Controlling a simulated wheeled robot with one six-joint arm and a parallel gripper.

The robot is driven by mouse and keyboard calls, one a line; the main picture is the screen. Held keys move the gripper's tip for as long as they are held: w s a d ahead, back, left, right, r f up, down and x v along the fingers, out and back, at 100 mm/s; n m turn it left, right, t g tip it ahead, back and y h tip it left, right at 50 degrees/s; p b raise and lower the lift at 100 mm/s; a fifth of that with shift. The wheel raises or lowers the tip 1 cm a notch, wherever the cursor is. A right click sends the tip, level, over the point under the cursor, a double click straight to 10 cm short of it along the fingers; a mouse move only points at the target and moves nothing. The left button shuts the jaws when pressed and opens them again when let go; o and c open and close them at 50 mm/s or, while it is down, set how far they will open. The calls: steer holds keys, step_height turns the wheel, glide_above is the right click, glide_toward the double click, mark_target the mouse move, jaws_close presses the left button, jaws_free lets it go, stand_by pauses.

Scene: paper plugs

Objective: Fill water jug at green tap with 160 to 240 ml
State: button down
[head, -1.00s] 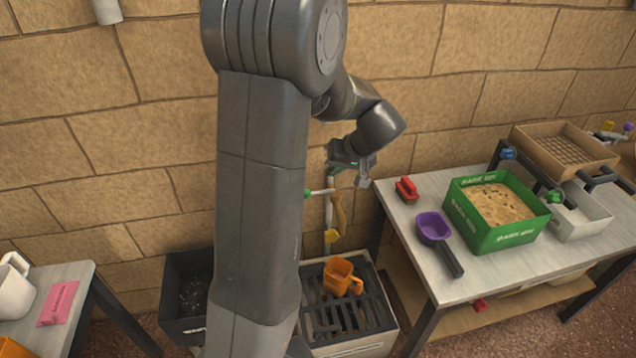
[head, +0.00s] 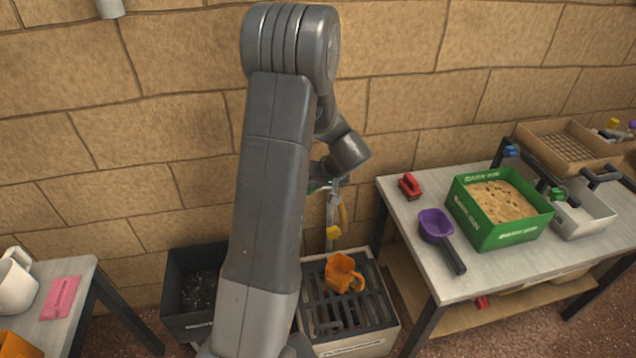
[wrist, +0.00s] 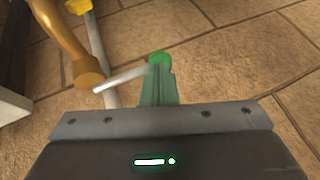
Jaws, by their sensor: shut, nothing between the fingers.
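An orange jug (head: 345,273) stands on the slatted drain grate below the tap; its inside and any water level cannot be made out. The tap has a grey upright pipe (head: 330,213), a curved brass-coloured spout (wrist: 64,38) and a yellow part (head: 333,232). In the head view my arm hides the knob. No water stream is visible.
A dark bin (head: 190,300) stands left of the drain box (head: 385,330). The right table (head: 400,222) holds a purple scoop (head: 436,226), a red-handled object (head: 409,186) and a green sand box (head: 487,238). A white jug (head: 15,285) and pink card (head: 60,298) are on the left table.

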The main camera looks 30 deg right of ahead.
steer(key=f+h+b, duration=0.1)
steer(key=f+b, duration=0.1)
steer(key=b, duration=0.1)
steer(key=a+f+h+b, duration=0.1)
steer(key=b, duration=0.3)
steer(key=shift+f+n+g+h, duration=0.3)
steer(key=shift+f+n, duration=0.05)
steer(key=shift+n, duration=0.05)
steer(key=shift+a+f, duration=0.15)
stand_by(1.8)
stand_by(0.6)
steer(key=a+p+v, duration=0.2)
steer(key=p+v, duration=0.1)
steer(key=v, duration=1.1)
steer(key=shift+w+r, duration=0.3)
steer(key=shift+w, duration=0.05)
